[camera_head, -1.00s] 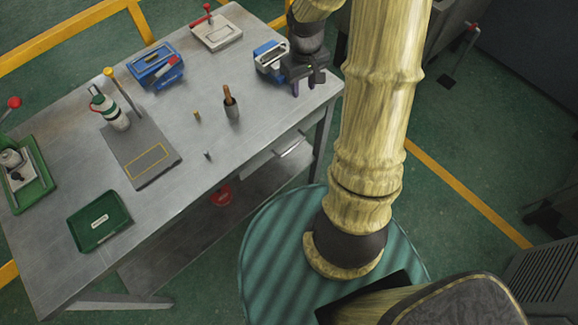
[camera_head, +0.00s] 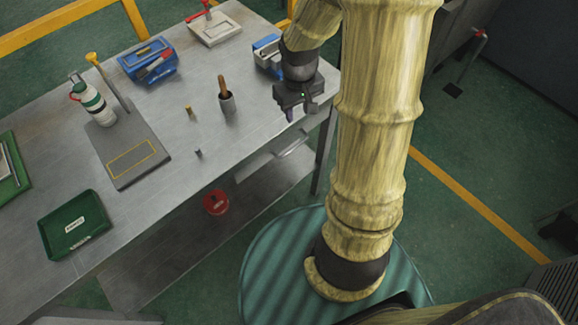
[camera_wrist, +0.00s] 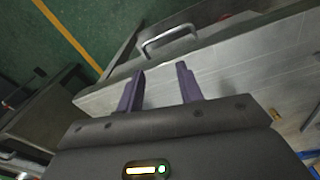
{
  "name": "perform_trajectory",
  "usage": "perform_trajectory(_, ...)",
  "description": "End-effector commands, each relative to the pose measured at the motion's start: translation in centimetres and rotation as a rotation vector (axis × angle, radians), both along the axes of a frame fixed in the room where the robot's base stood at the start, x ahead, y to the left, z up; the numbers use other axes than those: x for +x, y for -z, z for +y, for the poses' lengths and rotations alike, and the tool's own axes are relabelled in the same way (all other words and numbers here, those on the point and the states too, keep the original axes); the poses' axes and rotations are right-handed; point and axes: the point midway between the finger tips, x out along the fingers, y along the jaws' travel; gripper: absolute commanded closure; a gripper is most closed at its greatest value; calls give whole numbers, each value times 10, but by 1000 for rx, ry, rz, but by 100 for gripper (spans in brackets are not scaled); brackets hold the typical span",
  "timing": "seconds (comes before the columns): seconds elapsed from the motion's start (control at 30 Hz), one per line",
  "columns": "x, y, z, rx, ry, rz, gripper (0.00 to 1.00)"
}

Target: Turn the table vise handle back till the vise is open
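The table vise (camera_head: 265,54), a blue body with pale metal parts, stands near the table's right end in the head view. My arm hides part of it, and I cannot make out its handle or how far its jaws are apart. My gripper (camera_head: 300,111) is just right of and in front of the vise, near the table edge, apart from the visible vise body. In the wrist view its two purple fingers (camera_wrist: 160,88) are spread with nothing between them. The gripper is open and empty.
A drawer handle (camera_wrist: 168,38) shows below the table edge in the wrist view.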

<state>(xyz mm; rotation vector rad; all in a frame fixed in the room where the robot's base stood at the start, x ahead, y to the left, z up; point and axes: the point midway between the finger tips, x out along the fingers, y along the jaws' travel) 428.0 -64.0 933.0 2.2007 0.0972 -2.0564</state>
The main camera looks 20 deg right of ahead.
Motion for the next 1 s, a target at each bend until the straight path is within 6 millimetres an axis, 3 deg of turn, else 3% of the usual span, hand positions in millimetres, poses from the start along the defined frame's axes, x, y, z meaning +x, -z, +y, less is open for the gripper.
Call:
perform_trajectory(0.03,-1,10,2,0,2,-3,64)
perform_trajectory(1.0,-28,96,28,4,43,-56,64)
